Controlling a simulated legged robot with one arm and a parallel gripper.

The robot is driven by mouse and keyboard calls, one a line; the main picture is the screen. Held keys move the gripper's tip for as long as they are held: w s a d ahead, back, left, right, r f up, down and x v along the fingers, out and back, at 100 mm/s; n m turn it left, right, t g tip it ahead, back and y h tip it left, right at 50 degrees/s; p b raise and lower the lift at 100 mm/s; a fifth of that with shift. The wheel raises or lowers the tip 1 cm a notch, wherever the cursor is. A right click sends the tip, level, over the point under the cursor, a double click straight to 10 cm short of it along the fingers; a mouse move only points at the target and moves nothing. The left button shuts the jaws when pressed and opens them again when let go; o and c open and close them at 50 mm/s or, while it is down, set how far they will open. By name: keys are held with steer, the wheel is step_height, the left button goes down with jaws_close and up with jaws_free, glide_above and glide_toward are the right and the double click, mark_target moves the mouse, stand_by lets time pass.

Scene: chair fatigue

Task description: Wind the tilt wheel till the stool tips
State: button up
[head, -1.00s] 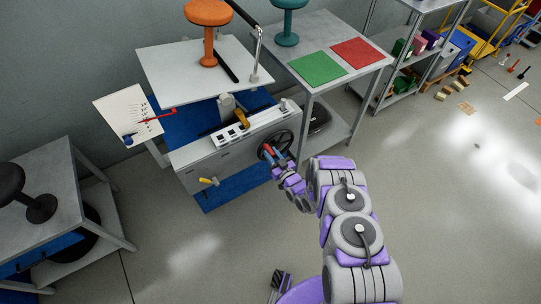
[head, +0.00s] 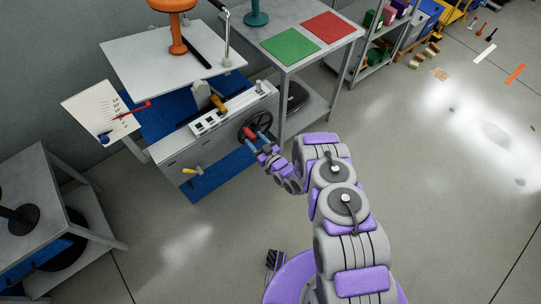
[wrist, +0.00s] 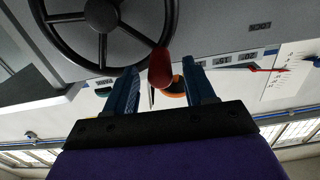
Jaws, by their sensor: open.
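The black spoked tilt wheel (head: 262,123) is on the front of the grey test rig, near its right end. It also fills the upper left of the wrist view (wrist: 104,15). Its red handle (wrist: 160,68) stands out from the rim toward me. My gripper (head: 252,138) is at the wheel. In the wrist view my gripper (wrist: 160,72) is open, with one blue finger on each side of the red handle and gaps showing. The orange stool (head: 177,35) stands upright on the white platform (head: 130,60) above the rig; its seat top is cut off.
A scale board (head: 95,108) with a red pointer (head: 133,108) is at the rig's left. A yellow-handled lever (head: 190,170) sticks out of the front. A table with green (head: 290,47) and red mats stands at right. The floor in front is clear.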

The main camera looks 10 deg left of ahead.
steer(key=p+v, duration=0.3)
steer(key=v, duration=1.2)
steer(key=shift+s, duration=0.15)
steer(key=shift+d, duration=0.1)
